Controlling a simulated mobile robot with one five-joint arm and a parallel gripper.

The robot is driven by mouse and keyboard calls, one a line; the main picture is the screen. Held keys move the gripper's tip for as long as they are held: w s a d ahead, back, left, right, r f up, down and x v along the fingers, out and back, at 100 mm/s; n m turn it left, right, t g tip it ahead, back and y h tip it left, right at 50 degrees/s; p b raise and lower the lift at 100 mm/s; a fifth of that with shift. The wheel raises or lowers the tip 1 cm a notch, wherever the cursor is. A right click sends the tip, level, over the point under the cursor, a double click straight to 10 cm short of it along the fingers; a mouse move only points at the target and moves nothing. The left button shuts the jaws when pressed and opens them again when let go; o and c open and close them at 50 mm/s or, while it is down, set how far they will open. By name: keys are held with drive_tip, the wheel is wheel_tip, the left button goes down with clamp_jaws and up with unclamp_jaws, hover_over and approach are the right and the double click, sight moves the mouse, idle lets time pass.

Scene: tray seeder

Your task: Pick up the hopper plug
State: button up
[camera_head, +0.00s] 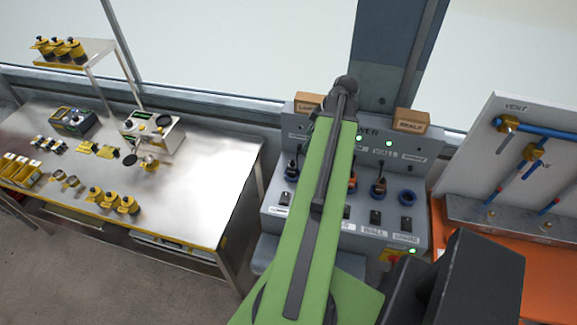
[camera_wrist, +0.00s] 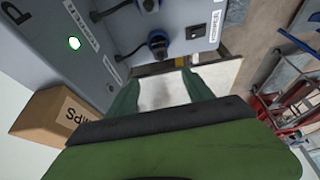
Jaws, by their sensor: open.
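The grey power panel (camera_head: 272,208) stands ahead with a row of blue sockets. A dark plug (camera_head: 291,171) sits at the left, an orange-and-black plug (camera_head: 352,182) beside my arm and a black plug (camera_head: 379,187) to its right. In the wrist view, a black plug with a blue collar (camera_wrist: 157,43) and another dark plug (camera_wrist: 149,5) show on the panel. My gripper (camera_wrist: 162,78) is open and empty, its green fingers apart, clear of the nearer plug. My arm hides part of the panel.
An empty-looking blue socket (camera_head: 407,198) is at the panel's right end. Cardboard boxes (camera_head: 411,121) (camera_wrist: 52,122) sit on its top. A steel table (camera_head: 215,165) with instruments stands left. A white board with blue pipes (camera_head: 508,150) stands right, above an orange surface (camera_head: 550,270).

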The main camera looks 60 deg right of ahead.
drive_tip(key=b, duration=1.1)
approach(295, 163)
drive_tip(key=x, duration=0.5)
drive_tip(key=shift+w+a, duration=0.2)
drive_tip(key=shift+a, duration=0.05)
drive_tip(key=shift+w+a+f+b, duration=0.1)
drive_tip(key=shift+w+f+b, duration=0.1)
drive_tip(key=shift+w+b, duration=0.1)
drive_tip(key=b+x, duration=0.5)
drive_tip(key=shift+s+a+f, duration=0.15)
drive_tip(key=shift+s+f, duration=0.1)
drive_tip(key=shift+s, duration=0.05)
drive_tip(key=shift+r, duration=0.15)
clamp_jaws()
